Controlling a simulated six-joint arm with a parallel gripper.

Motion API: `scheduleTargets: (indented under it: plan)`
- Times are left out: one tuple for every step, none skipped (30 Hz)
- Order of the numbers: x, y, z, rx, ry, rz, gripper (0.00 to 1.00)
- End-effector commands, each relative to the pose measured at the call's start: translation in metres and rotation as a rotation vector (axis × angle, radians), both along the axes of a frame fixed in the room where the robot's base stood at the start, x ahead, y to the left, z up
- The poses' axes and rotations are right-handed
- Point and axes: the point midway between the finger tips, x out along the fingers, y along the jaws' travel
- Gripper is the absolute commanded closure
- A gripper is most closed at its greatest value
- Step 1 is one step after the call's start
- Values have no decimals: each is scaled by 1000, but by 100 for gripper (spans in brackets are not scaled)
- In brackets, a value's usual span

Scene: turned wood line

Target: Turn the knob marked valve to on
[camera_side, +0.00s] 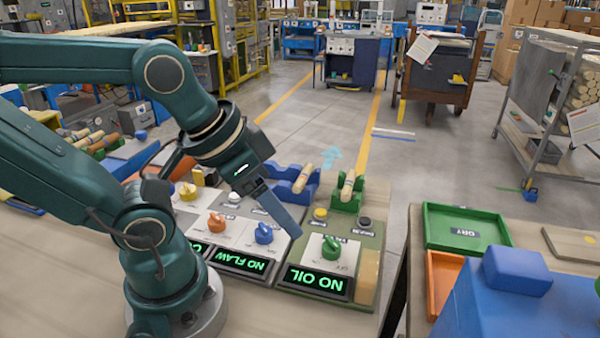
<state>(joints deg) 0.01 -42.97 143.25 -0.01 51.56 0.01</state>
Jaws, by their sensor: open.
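A green knob (331,248) stands on a white plate on the green panel (366,232), above a lit display (316,280) reading "NO OIL". A blue knob (263,234) and an orange knob (216,222) stand on the panel to its left, above a display (240,262) reading "NO FLAW". The knob labels are too small to read, so I cannot tell which is marked valve or its setting. My gripper (297,232) is open and empty, pointing down to the right between the blue and green knobs. Its fingers overlap in this view; it appears apart from both knobs.
A yellow button (320,213) and a black button (365,221) sit behind the green knob. Wooden pieces rest in blue (292,182) and green (347,197) holders behind the panels. A green tray (432,239), an orange tray (438,282) and a blue block (516,270) occupy the right table.

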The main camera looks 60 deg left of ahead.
Motion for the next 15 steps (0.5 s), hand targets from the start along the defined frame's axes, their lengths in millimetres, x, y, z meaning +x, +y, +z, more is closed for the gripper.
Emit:
scheduleTargets:
  plan:
    - [0,0,0,-1,0,3,26]
    - [0,0,0,-5,0,9,26]
    - [0,0,0,-12,0,22,26]
    - [0,0,0,-20,0,37,26]
    - [0,0,0,-31,0,57,26]
    - [1,0,2,-49,-4,91,26]
    - [2,0,4,-66,-12,121,26]
    - [4,0,7,-84,-19,155,26]
    - [8,0,10,-112,-22,205,26]
    - [11,0,12,-134,-20,247,26]
    - [14,1,14,-157,-16,291,26]
    - [19,1,16,-187,-6,354,26]
    - [24,2,17,-209,3,402,26]
    - [28,2,18,-229,13,448,26]
    - [34,3,19,-254,26,507,26]
